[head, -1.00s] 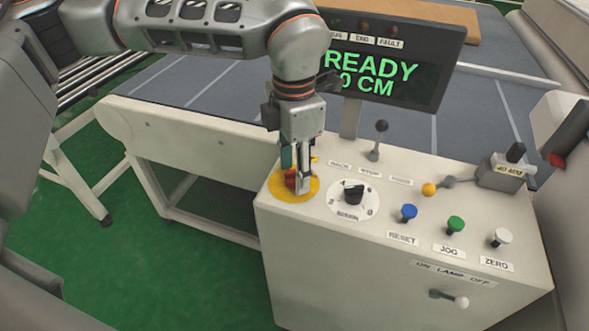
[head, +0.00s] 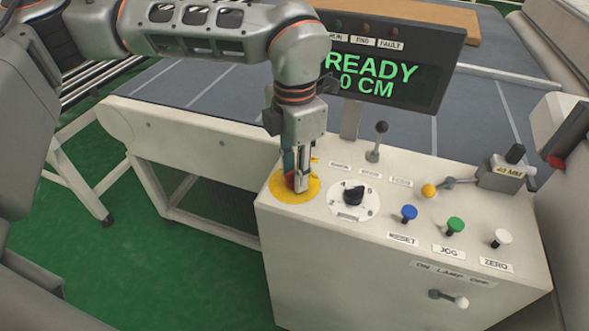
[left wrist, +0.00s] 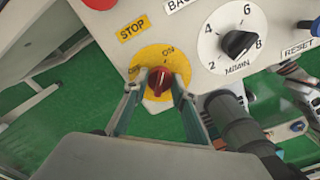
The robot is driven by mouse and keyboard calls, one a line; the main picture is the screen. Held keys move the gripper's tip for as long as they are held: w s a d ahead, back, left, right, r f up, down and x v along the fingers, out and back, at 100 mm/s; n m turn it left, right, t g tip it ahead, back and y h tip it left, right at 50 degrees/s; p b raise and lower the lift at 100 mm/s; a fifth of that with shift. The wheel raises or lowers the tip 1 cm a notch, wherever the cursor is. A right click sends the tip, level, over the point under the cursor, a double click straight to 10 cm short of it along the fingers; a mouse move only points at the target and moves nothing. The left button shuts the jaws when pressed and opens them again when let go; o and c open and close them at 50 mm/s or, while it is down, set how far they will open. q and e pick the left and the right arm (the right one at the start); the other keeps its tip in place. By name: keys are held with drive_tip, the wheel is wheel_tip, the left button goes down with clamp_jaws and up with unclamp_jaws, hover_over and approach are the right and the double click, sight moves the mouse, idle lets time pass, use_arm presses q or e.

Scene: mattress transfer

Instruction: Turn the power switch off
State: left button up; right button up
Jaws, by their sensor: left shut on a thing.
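The power switch is a red rotary knob (head: 290,182) on a round yellow plate (head: 305,196) at the near left corner of the control box top. My left gripper (head: 297,186) reaches down from above and is shut on the knob, which it partly hides in the head view. The left wrist view shows the red knob (left wrist: 160,82) between the two fingertips, on the yellow plate (left wrist: 150,55). An "ON" mark is readable above the knob, and its pointer end faces roughly that way. My right gripper is not in view.
A white numbered dial with a black knob (head: 353,197) sits close right of the plate. Blue (head: 409,213), green (head: 456,225) and white (head: 502,237) buttons, a lamp lever (head: 449,298) and upright lever (head: 378,140) are also on the box (head: 330,262). The display (head: 395,65) reads READY, 0 CM.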

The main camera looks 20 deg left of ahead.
use_arm(q)
drive_tip(key=shift+r+n+p, duration=0.1)
drive_tip(key=shift+n+p, duration=0.2)
drive_tip(key=shift+n, duration=1.8)
drive_tip(key=n, duration=0.5)
drive_tip(key=shift+p, duration=0.35)
drive_tip(key=n, duration=0.4)
drive_tip(key=shift+n, duration=1.8)
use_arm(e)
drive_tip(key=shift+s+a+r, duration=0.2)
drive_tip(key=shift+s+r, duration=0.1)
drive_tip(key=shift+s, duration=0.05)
use_arm(q)
drive_tip(key=o, duration=1.1)
wheel_tip(320, 180, up, 12)
